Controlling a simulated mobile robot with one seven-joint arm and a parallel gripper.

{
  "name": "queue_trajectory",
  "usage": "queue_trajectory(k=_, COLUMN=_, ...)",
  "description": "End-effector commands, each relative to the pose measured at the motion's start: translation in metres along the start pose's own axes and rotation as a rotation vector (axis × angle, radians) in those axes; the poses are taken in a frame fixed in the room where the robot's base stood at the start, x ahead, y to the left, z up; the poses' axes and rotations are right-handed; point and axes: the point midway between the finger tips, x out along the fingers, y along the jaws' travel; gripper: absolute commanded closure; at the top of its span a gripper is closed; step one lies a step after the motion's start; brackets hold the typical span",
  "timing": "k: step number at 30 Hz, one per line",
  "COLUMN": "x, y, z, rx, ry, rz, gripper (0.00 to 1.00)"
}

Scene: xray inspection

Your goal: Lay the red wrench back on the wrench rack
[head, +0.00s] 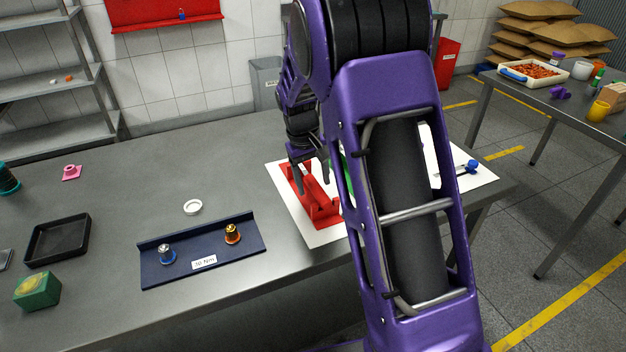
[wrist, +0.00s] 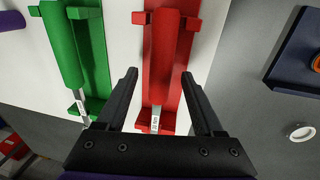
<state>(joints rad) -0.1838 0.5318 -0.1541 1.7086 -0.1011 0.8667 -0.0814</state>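The red wrench (wrist: 163,45) has a red grip and a metal shaft with a small white label. In the wrist view it lies lengthwise along the red rack (wrist: 185,45), between the rack's raised end brackets. The rack also shows in the head view (head: 325,214), on a white sheet, partly hidden by my arm. My gripper (head: 310,178) is above the rack. In the wrist view my gripper (wrist: 159,75) is open, one finger on each side of the wrench, with gaps visible between fingers and wrench. I cannot tell the exact height of the fingertips.
A green wrench (wrist: 62,45) on a green rack (wrist: 92,40) lies left of the red rack in the wrist view. A navy tray (head: 205,266) with two small fittings and a white ring (head: 193,207) sit left in the head view. My arm hides the table's right part.

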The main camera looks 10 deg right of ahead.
Motion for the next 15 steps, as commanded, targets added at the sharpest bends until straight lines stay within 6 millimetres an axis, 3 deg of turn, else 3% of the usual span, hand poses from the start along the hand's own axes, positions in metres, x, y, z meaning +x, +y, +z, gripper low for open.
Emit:
queue_trajectory(k=8, x=-0.003, y=0.0, z=0.0, rx=0.0, ry=0.0, rz=0.0, gripper=0.31)
queue_trajectory(k=15, x=-0.043, y=0.0, z=-0.001, rx=-0.001, ry=0.005, rz=0.0, gripper=0.31)
